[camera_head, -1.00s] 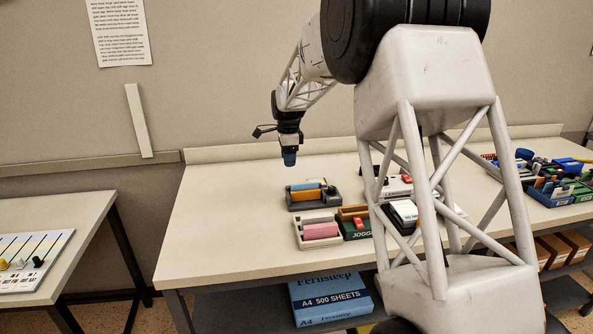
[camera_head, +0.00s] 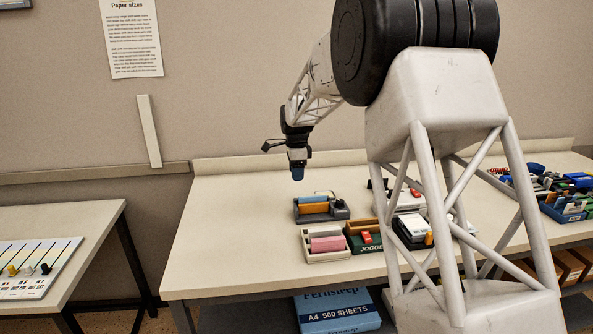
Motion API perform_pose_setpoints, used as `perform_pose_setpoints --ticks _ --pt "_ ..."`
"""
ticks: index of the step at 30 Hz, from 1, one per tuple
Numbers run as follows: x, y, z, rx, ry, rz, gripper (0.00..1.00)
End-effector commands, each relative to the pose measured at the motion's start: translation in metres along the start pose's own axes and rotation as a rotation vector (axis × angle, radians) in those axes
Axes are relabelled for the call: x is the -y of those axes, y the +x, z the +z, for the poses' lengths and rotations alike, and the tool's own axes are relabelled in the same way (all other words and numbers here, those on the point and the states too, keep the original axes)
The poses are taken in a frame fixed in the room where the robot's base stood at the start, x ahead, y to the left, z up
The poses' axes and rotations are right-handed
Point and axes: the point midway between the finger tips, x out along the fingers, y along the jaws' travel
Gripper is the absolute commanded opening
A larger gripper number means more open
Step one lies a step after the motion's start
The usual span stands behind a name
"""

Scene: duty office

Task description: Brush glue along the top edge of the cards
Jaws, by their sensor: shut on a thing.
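My gripper (camera_head: 298,165) hangs above the back left of the bench. It is shut on a small blue thing (camera_head: 298,174) that points down; at this size I cannot tell whether it is the glue brush. Just below and in front is a grey holder (camera_head: 338,211) with an orange-yellow block (camera_head: 313,208) lying in it. A white tray (camera_head: 313,258) in front of it holds a pink block (camera_head: 328,243) and a greyish roll-like piece. Which of these are the cards, and where the glue is, I cannot tell.
A green box marked JOGGER (camera_head: 369,246) stands right of the white tray. A black-and-white box (camera_head: 411,230) is beside it, partly behind my arm. A blue bin (camera_head: 562,213) with mixed items is far right. Bare benchtop lies left.

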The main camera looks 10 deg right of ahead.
Motion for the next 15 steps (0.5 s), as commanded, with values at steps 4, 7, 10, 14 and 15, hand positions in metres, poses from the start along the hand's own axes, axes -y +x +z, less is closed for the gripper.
perform_pose_setpoints --ticks 4,7,10,14,15 --pt "0.000 0.013 0.000 0.000 0.000 0.001 0.29" --pt "0.000 0.022 0.000 0.000 0.000 0.001 0.29" --pt "0.000 0.030 0.000 0.000 0.000 0.001 0.29" --pt "0.000 0.042 0.000 0.000 0.000 0.000 0.29" --pt "0.000 0.046 0.000 0.000 0.000 0.001 0.29"
